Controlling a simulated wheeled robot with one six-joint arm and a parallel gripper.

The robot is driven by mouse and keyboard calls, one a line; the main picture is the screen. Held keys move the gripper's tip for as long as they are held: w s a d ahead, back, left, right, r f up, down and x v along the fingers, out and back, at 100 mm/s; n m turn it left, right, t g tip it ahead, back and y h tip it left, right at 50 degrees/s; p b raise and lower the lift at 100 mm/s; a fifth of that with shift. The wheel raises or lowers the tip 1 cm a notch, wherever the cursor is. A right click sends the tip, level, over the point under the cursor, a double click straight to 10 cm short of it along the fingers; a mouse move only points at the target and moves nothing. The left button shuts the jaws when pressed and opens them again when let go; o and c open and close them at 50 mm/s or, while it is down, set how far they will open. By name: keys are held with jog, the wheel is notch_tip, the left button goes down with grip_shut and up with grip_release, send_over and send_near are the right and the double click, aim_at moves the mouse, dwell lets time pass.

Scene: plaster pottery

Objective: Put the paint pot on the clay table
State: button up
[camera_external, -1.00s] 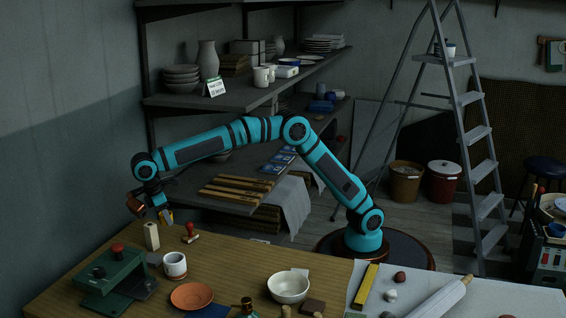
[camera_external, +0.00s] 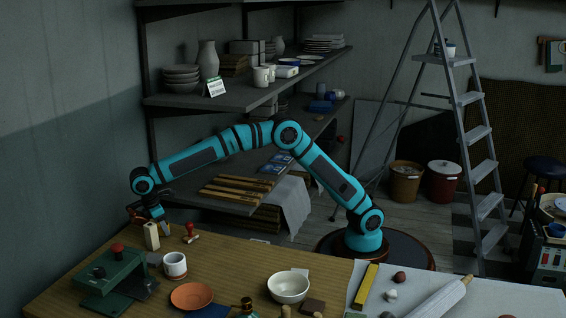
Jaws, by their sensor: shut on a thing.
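My gripper (camera_external: 152,213) hangs low at the far left end of the wooden table (camera_external: 235,262), behind a pale upright block. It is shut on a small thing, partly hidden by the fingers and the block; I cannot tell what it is. Orange-brown and yellowish bits show around the gripper. A white pot with a reddish base (camera_external: 174,266) stands upright on the table in front of it, apart from it. A small white and blue pot (camera_external: 447,49) stands on the stepladder. I cannot tell which is the paint pot. The table's right part (camera_external: 345,285) has a pale surface.
The pale block (camera_external: 151,237), a red-handled stamp (camera_external: 190,233) and a green press (camera_external: 112,275) stand close to my gripper. An orange dish (camera_external: 192,296) and a white bowl (camera_external: 288,287) are farther right. A yellow bar (camera_external: 369,287) and a rolling pin (camera_external: 438,298) lie on the pale part.

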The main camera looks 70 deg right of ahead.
jog(key=shift+f, duration=0.15)
jog(key=o, duration=1)
jog(key=v, duration=1.2)
jog(key=shift+o, duration=0.4)
